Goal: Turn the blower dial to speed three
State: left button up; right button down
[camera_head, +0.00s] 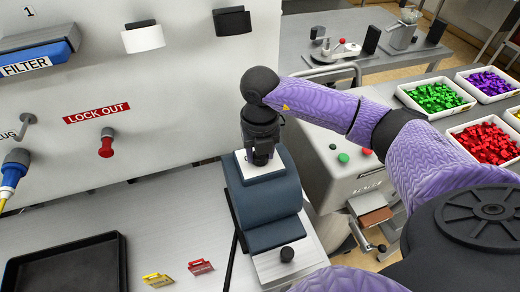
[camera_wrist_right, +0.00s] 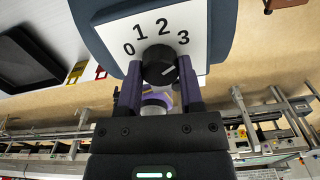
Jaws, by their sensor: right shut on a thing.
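The blower dial (camera_wrist_right: 160,65) is a round black knob on a white plate (camera_wrist_right: 118,58) marked 0, 1, 2 and 3, seen in the right wrist view. A short light mark on its face lies right of the middle, on the side of the 3; its exact setting is hard to tell. My right gripper (camera_wrist_right: 160,88) is shut on the dial, one finger on each side. In the head view my right gripper (camera_head: 262,157) points down at the white plate (camera_head: 248,171) on the dark blue blower unit (camera_head: 262,200), hiding the dial. My left gripper is out of view.
A second black knob (camera_head: 287,254) sits at the unit's near end. A black tray (camera_head: 65,265) and yellow (camera_head: 158,280) and red (camera_head: 201,267) tags lie left of it. A red lock-out knob (camera_head: 106,146) is on the panel. Bins of coloured pieces (camera_head: 436,97) stand at right.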

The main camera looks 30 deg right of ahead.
jog(key=shift+w+r, duration=0.1)
jog(key=shift+c, duration=1.2)
grip_release()
notch_tip(320, 180, up, 10)
